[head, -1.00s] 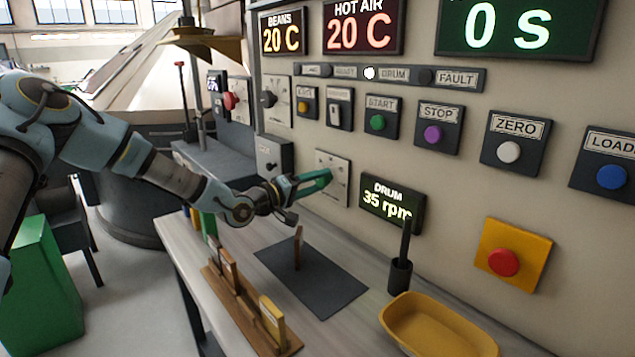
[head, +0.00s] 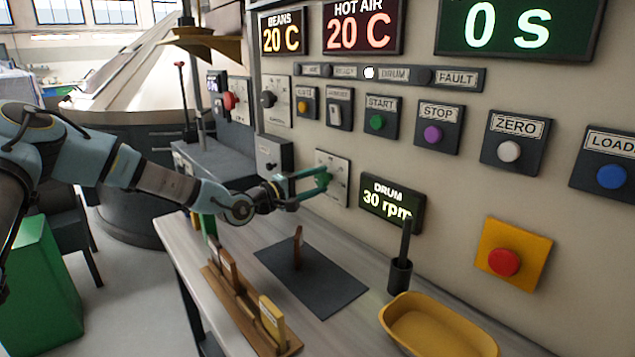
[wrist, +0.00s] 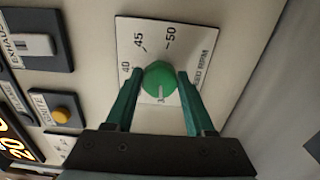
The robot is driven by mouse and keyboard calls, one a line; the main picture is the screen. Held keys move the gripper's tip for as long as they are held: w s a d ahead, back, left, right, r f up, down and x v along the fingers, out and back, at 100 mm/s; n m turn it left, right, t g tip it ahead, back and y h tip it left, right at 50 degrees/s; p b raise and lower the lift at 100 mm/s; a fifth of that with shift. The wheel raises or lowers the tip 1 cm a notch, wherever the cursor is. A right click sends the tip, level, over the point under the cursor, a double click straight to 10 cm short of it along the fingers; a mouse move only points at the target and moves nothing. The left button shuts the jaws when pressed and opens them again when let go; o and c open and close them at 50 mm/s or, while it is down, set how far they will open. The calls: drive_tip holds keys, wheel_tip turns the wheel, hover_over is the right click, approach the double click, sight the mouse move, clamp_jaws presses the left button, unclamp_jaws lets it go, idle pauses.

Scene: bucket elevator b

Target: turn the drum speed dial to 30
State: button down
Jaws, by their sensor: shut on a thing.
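The drum speed dial is a round green knob (wrist: 159,79) on a white scale plate (wrist: 190,35) in the wrist view. A pale pointer line on the knob points toward the bottom of that view. My gripper (wrist: 160,80) has its two green fingers on either side of the knob, shut on it. In the head view my gripper (head: 325,178) is at the plate (head: 340,176) and hides the knob. The drum display (head: 391,203) reads 30 rpm.
STOP (head: 438,137), START (head: 380,122) and ZERO (head: 509,150) buttons sit above and to the right of the dial. A red button on a yellow plate (head: 515,254) is lower right. A yellow tray (head: 440,325) and a dark cup (head: 399,276) stand on the bench below.

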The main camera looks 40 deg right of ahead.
drive_tip(key=shift+c, duration=1.4)
unclamp_jaws()
drive_tip(key=a+b, duration=0.3)
drive_tip(key=a, duration=0.7)
drive_tip(key=shift+w+a, duration=0.3)
drive_tip(key=shift+a, duration=0.1)
